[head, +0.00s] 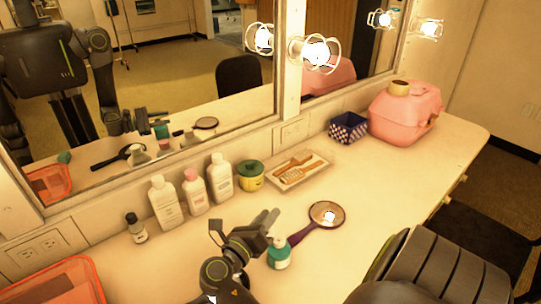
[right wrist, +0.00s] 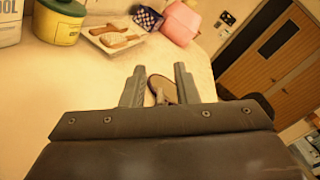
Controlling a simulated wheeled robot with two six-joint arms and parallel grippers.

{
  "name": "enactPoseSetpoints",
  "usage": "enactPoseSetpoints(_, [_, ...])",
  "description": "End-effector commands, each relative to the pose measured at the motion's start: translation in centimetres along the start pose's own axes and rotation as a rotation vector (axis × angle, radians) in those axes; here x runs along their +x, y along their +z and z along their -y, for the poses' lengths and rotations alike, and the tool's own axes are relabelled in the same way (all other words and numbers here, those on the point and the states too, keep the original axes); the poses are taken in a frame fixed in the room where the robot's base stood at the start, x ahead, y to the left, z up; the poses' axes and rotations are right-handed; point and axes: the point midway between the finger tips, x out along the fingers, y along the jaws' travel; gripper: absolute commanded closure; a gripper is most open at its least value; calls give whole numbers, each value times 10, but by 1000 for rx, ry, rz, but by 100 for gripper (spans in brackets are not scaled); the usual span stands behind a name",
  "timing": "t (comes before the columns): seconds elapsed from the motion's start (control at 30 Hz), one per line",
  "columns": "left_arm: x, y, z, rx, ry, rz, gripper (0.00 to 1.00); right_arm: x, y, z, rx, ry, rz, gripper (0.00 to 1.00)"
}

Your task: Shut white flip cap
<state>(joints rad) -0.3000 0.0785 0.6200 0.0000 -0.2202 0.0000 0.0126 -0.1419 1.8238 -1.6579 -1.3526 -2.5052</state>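A small teal bottle (head: 279,256) with a pale top stands on the counter, just right of my right gripper. I cannot tell whether its cap is open. Three white bottles stand along the mirror: one with a white top (head: 165,204), one with a pink cap (head: 194,194), and another with a white top (head: 220,180). Their cap details are too small to read. My right gripper (head: 243,228) is above the counter in front of them. In the right wrist view its fingers (right wrist: 159,88) are apart with nothing held between them. My left gripper is not directly in view.
A hand mirror (head: 326,214) lies right of the gripper. A dark-capped bottle (head: 136,229), yellow jar (head: 251,176), tray with brushes (head: 299,171), patterned box (head: 348,128) and pink case (head: 404,115) line the back. An orange basket (head: 52,286) is front left. The right counter is clear.

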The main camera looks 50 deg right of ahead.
Motion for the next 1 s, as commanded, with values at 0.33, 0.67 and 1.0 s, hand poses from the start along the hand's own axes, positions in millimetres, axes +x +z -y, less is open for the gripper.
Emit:
enactPoseSetpoints(0.33, [0, 0, 3, 1, -3, 0, 100, 0, 0, 0, 0, 0, 0, 88])
enactPoseSetpoints(0.67, [0, 0, 3, 1, -3, 0, 100, 0, 0, 0, 2, 0, 0, 100])
enactPoseSetpoints(1.0, [-13, -2, 4, 1, -3, 0, 100, 0, 3, 7, 105, 0, 1, 100])
